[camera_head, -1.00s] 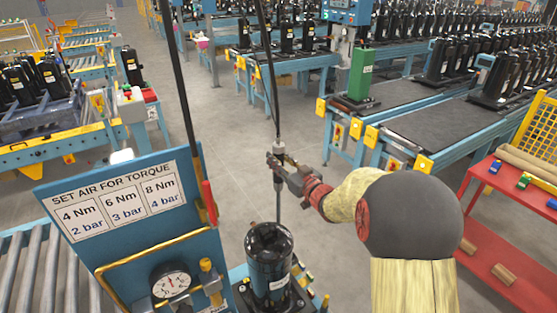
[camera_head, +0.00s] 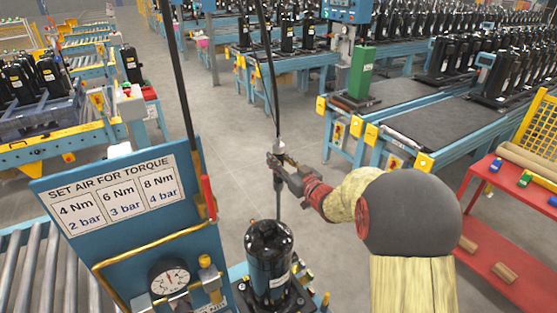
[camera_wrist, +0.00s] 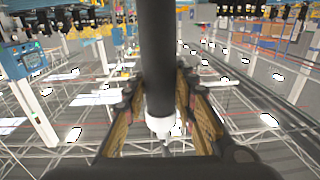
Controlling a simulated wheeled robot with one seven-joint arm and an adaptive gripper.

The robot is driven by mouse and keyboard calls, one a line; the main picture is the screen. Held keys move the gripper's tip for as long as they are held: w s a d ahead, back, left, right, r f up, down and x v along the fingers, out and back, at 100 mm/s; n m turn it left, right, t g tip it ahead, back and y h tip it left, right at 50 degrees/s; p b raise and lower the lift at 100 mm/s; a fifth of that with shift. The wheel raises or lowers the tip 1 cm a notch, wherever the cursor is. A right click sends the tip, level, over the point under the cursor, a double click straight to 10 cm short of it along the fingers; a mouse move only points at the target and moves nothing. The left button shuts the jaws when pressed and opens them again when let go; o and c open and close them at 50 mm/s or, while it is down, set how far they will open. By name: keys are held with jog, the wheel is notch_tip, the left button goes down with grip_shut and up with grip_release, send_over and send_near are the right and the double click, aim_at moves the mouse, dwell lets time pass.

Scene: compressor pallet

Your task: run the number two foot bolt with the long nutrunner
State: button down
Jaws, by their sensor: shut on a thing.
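My gripper (camera_head: 281,170) is shut on the long nutrunner (camera_head: 278,185), a slim dark upright tool hanging from a cable. In the wrist view the nutrunner (camera_wrist: 157,60) stands as a thick dark bar between the two finger pads, with a white part below. The tool's lower end is near or behind the black compressor (camera_head: 269,255), which stands upright on a blue pallet (camera_head: 243,290) in front of me. The foot bolts are too small or hidden to tell apart, and I cannot tell whether the tool's tip touches one.
A blue panel (camera_head: 60,255) with a torque and air sign (camera_head: 117,195), a pressure gauge (camera_head: 171,278) and a yellow pipe stands left of the compressor. A second hanging hose with a red handle (camera_head: 209,199) is beside it. A red shelf (camera_head: 490,250) is at right.

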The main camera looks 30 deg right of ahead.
aim_at(282, 153)
jog(key=shift+f+b, duration=0.8)
jog(key=shift+f, duration=0.35)
dwell(1.2)
jog(key=shift+r, duration=0.15)
dwell(0.9)
jog(key=shift+r+p, duration=1.6)
jog(key=shift+r, duration=1.05)
